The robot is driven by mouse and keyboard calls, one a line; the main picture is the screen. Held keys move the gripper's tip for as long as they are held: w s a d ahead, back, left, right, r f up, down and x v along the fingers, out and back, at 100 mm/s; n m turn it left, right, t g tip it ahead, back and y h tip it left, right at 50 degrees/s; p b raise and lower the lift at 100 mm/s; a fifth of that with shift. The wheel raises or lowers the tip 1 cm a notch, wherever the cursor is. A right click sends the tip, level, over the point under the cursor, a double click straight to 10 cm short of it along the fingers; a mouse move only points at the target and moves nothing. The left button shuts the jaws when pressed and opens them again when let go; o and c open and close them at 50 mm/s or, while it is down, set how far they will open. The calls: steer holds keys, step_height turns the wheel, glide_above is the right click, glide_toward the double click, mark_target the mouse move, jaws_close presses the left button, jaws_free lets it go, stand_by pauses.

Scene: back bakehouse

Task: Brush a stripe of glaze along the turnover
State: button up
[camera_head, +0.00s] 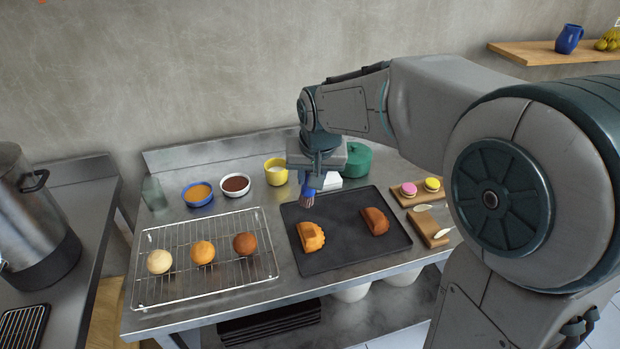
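A golden half-moon pastry with a crimped edge, the turnover (312,238), lies on the left part of a dark flat tray (335,258). A browner pastry (376,221) lies to its right on the same tray. My gripper (314,180) points down above the tray's back left part. It appears shut on a blue-handled brush (307,199), whose bristles hang just behind the turnover. I cannot tell whether they touch anything. The fingertips are largely hidden. A blue bowl of orange-brown filling (198,194) and a white bowl of dark red-brown filling (235,184) stand to the left.
A wire rack (160,291) with three buns stands left of the tray. A yellow cup (276,171), a green pot (357,160) and a white block (330,181) stand behind. Boards with macarons (410,199) and spoons (427,229) lie right. A large pot (30,225) stands far left.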

step_height(320, 180, down, 6)
steer(key=b, duration=0.5)
steer(key=shift+f, duration=0.25)
steer(key=shift+f+b, duration=0.55)
steer(key=shift+f, duration=0.15)
stand_by(0.3)
steer(key=shift+s+d+b, duration=0.5)
steer(key=shift+s+d, duration=0.1)
steer(key=shift+s, duration=1.45)
steer(key=w, duration=0.2)
steer(key=w+a, duration=0.1)
steer(key=w, duration=0.1)
steer(key=shift+a+f, duration=0.1)
stand_by(0.4)
steer(key=shift+r+p, duration=2)
steer(key=shift+r, duration=1.05)
steer(key=shift+w, duration=0.1)
